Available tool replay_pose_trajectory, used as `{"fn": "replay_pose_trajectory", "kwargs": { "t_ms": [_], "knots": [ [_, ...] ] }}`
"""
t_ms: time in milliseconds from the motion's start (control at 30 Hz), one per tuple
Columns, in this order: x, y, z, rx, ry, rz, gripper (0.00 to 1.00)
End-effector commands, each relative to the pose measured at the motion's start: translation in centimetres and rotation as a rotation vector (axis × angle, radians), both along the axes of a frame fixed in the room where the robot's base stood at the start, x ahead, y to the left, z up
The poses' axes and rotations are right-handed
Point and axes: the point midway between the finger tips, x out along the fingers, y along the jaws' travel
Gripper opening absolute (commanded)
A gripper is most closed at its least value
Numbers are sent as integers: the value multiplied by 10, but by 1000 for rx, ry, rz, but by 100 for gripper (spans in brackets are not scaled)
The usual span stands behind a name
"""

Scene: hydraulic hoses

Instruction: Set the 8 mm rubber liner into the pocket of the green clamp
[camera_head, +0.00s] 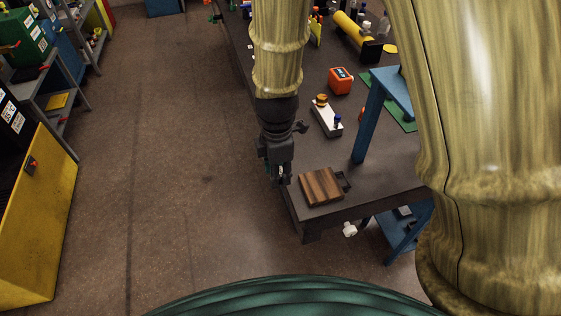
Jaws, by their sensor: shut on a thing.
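My gripper (279,178) hangs at the end of my arm, pointing down, just beyond the left edge of the dark table near its front corner. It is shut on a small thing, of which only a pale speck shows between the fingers. I cannot tell whether this is the 8 mm rubber liner. I cannot make out the green clamp or its pocket in this view. My arm and body cover parts of the table.
A striped wooden block (321,187) lies on the table (374,187) near the front corner, right of my gripper. Behind it are a white box with knobs (327,117), an orange box (340,80) and a blue stand (370,121). Open floor (185,180) lies left.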

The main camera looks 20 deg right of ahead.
Motion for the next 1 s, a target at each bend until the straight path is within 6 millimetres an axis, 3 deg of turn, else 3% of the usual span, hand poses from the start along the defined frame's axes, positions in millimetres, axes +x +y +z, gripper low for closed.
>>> {"fn": "replay_pose_trajectory", "kwargs": {
  "t_ms": [567,1000],
  "knots": [
    [-8,4,2,0,0,0,15],
    [-8,4,20,0,-1,0,15]
  ]
}}
